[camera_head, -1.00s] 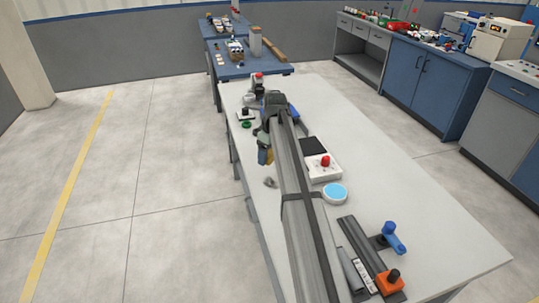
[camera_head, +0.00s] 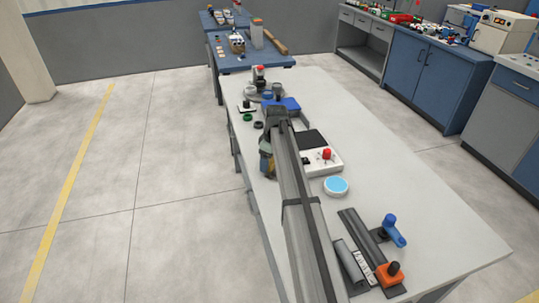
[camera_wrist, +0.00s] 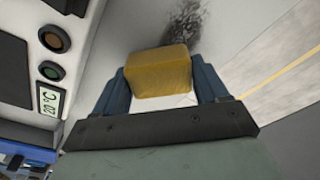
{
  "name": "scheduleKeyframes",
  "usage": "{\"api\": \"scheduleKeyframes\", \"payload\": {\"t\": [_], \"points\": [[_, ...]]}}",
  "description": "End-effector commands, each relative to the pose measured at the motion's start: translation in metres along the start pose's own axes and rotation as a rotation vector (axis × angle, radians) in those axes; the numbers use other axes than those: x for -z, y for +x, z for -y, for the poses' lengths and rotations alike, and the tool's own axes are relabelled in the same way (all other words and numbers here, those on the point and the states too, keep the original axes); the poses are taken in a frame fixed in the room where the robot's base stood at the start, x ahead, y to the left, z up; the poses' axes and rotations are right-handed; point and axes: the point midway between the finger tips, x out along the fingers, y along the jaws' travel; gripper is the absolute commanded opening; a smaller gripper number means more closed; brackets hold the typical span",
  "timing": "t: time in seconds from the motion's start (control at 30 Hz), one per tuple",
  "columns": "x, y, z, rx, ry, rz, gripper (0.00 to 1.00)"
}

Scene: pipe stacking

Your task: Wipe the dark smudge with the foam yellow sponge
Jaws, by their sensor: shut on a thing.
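My gripper (camera_wrist: 158,85) is shut on the yellow foam sponge (camera_wrist: 158,72), which sits between its two blue fingers in the wrist view. The dark smudge (camera_wrist: 184,30) is a grey-black patch on the pale tabletop (camera_wrist: 135,30), just beyond the sponge's far edge in the wrist view. The sponge covers part of that area, and I cannot tell whether it touches the table. In the head view my gripper (camera_head: 267,160) is over the table's left edge, partly behind my arm, and the smudge is hidden there.
A white box with a black top and red knob (camera_head: 327,155) stands close to the right of my gripper. A round blue-topped disc (camera_head: 336,186) and a rail with blue and orange parts (camera_head: 375,250) lie nearer. A blue block (camera_head: 289,104) is behind. The table's right side is clear.

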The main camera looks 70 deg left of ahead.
Motion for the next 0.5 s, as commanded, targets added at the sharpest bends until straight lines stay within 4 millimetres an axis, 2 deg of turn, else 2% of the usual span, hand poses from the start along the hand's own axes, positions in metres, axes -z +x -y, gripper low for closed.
{"api": "scheduleKeyframes", "payload": {"t": [0.07,0.13,0.5], "points": [[-0.002,0.013,0.0,0.001,0.0,0.001,0.49],[-0.008,0.01,0.007,-0.001,0.0,-0.001,0.45],[-0.032,0.009,0.031,0.0,0.0,0.0,0.44]]}}
